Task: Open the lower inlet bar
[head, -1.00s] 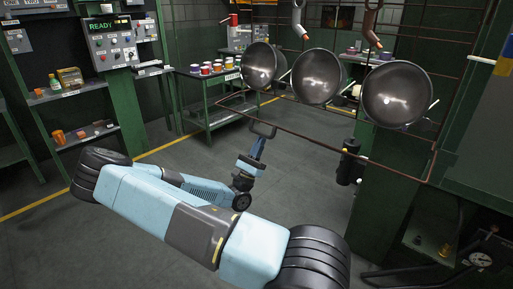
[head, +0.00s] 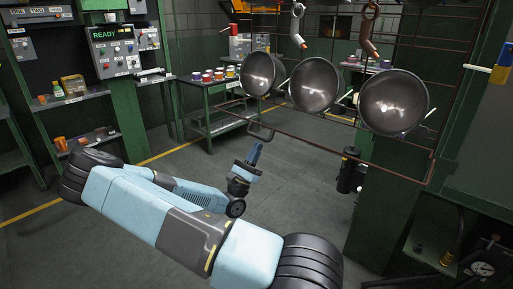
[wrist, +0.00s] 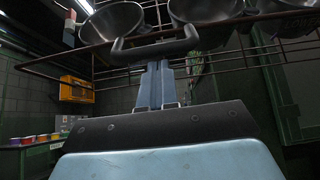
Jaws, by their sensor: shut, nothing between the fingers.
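The lower inlet bar (head: 328,147) is a thin rusty rail running across below the hanging pots, with a grey U-shaped handle (head: 262,134) near its left part. The handle also shows in the wrist view (wrist: 128,51), across the top middle, close in front of my fingers. My gripper (head: 257,147) is shut and empty, just below and in front of the handle. In the wrist view, my gripper (wrist: 155,64) has its two blue fingers together, tips at or just under the handle; whether they touch it I cannot tell.
Three dark round pots (head: 317,80) hang above the bar on a wire frame. A green table (head: 215,112) with several coloured cups stands behind. A control panel (head: 113,50) reading READY is at left, and a green post (head: 385,200) at right. The floor between is clear.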

